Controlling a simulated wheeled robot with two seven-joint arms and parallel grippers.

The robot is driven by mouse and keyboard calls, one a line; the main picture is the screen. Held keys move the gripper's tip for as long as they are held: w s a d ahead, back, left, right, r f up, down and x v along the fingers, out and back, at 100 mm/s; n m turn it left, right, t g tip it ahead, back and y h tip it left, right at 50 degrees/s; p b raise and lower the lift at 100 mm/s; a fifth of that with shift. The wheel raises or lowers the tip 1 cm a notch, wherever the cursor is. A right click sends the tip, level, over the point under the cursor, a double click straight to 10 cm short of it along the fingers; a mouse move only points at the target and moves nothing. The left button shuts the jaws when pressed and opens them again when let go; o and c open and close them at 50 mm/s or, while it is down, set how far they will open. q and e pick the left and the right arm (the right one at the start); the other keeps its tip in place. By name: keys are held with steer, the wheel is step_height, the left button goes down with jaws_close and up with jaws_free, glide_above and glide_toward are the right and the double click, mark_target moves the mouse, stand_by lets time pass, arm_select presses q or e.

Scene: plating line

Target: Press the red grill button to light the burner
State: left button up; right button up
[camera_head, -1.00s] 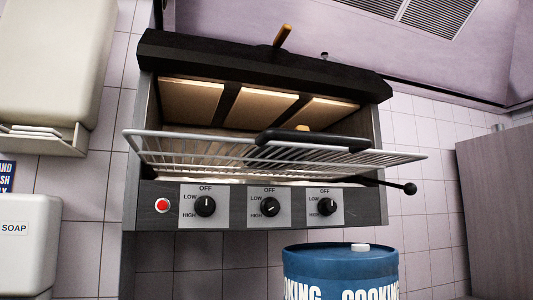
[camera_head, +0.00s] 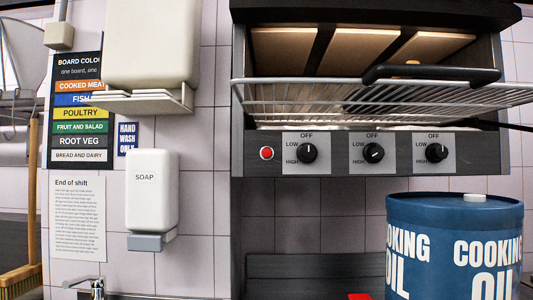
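The grill (camera_head: 340,160) is wall-mounted, with a wire rack (camera_head: 330,98) sticking out above the panel. Three black knobs, including the left knob (camera_head: 307,153), sit to the right of the button. Neither of my grippers is in view. Nothing covers the button.
A blue cooking oil drum (camera_head: 424,240) stands below the grill's right side. A soap dispenser (camera_head: 152,195) and a paper towel dispenser (camera_head: 150,45) hang on the tiled wall to the left. A tap (camera_head: 92,288) shows at the bottom left. A red thing (camera_head: 359,297) peeks in at the bottom edge.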

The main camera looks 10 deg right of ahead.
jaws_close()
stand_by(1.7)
